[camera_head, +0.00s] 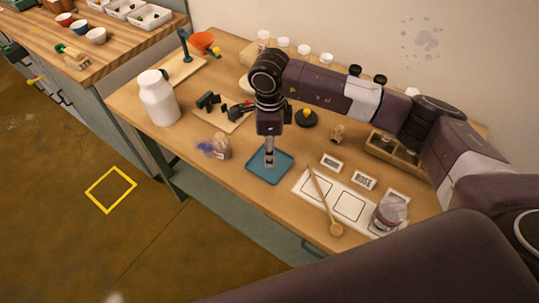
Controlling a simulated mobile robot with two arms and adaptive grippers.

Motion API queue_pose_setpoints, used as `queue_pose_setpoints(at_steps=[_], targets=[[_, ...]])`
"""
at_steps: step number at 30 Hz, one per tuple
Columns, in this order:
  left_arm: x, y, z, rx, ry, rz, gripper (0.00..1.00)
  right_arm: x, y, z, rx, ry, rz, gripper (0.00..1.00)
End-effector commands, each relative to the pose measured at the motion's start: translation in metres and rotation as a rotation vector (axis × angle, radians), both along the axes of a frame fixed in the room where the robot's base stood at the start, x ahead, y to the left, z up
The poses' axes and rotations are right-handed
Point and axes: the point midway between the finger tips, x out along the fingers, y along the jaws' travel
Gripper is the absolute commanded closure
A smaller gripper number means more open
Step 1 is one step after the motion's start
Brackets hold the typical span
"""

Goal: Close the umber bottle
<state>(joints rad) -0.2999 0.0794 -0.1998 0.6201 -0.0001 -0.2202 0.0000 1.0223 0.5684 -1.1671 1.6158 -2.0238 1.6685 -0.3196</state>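A small brownish jar (221,146), possibly the umber bottle, stands near the table's front edge beside a blue-violet patch. Whether it has a cap is too small to tell. A larger glass jar (389,214) with greyish and reddish tones stands at the right end of the white mat. No label naming umber is readable. My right gripper (269,162) points down over the blue tray (256,174), right of the brownish jar and apart from it. It is seen narrow, so its opening is unclear, and I see nothing clearly held. My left gripper is out of view.
A large white bottle (159,98) stands at the left. A wooden spoon (325,203) lies across the white mat (304,187). Small label cards (363,181) lie behind it. A board with black items (233,124) and several white-lidded jars (283,44) are farther back.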

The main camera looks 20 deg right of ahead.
Motion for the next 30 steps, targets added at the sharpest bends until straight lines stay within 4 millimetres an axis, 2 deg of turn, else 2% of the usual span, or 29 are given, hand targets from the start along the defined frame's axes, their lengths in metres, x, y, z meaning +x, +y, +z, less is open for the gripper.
queue_pose_setpoints(at_steps=[1,6,16,25,30], targets=[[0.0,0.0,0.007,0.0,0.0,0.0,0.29,-0.001,0.0,-0.005,0.0,0.004,-0.001,0.6],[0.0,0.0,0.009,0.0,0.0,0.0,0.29,0.0,0.0,-0.02,-0.001,0.001,-0.001,0.6],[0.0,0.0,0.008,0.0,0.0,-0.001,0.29,0.0,0.0,-0.022,0.0,0.0,0.0,0.6],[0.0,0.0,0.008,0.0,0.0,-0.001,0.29,0.0,0.0,-0.021,0.0,0.0,0.0,0.93],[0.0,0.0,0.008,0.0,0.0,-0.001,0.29,0.0,0.0,-0.021,0.0,0.0,0.0,0.93]])
